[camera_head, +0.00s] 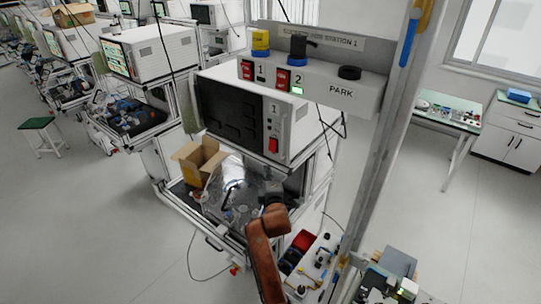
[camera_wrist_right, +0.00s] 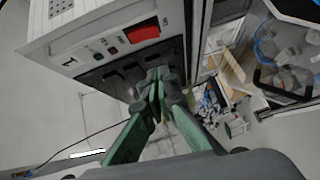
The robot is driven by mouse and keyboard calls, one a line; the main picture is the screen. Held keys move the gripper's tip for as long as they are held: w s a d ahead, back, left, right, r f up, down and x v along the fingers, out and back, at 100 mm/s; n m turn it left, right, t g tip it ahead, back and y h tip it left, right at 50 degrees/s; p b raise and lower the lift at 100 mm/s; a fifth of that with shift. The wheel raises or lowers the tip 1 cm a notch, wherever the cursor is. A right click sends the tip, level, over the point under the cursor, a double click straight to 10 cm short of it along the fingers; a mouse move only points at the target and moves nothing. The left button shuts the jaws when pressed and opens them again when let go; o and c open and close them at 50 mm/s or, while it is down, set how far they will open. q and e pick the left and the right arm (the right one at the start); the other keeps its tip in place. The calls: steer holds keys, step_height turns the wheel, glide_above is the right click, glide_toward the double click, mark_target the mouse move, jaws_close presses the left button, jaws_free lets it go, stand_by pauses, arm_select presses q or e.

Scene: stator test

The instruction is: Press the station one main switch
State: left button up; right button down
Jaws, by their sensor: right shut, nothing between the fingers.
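The station one tester (camera_head: 240,110) is a white box with a dark screen. Its front panel is marked 1 and carries a red main switch (camera_head: 273,146) low down. In the right wrist view the red switch (camera_wrist_right: 143,30) shows on the panel near the top. My right gripper (camera_head: 272,190) is below the tester in the head view. In the right wrist view its green fingers (camera_wrist_right: 158,82) are together and empty, with the tips overlapping the dark area below the panel. The tips look apart from the switch; the exact distance is unclear. My left gripper is not in view.
An overhead box (camera_head: 320,80) holds red switches 1 and 2 and a PARK knob. A cardboard box (camera_head: 200,158) stands on the station shelf at left. A metal post (camera_head: 385,140) rises to the right. Bins and parts (camera_head: 305,260) lie at lower right.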

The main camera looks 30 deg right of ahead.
steer(key=p, duration=0.2)
glide_toward(272, 146)
steer(key=w+a+f, duration=0.2)
steer(key=w, duration=0.3)
steer(key=d, duration=0.1)
steer(key=w+d+p, duration=0.1)
steer(key=d+f, duration=0.1)
steer(key=shift+w+d+p, duration=0.15)
steer(key=shift+w+p, duration=0.1)
steer(key=shift+p, duration=0.15)
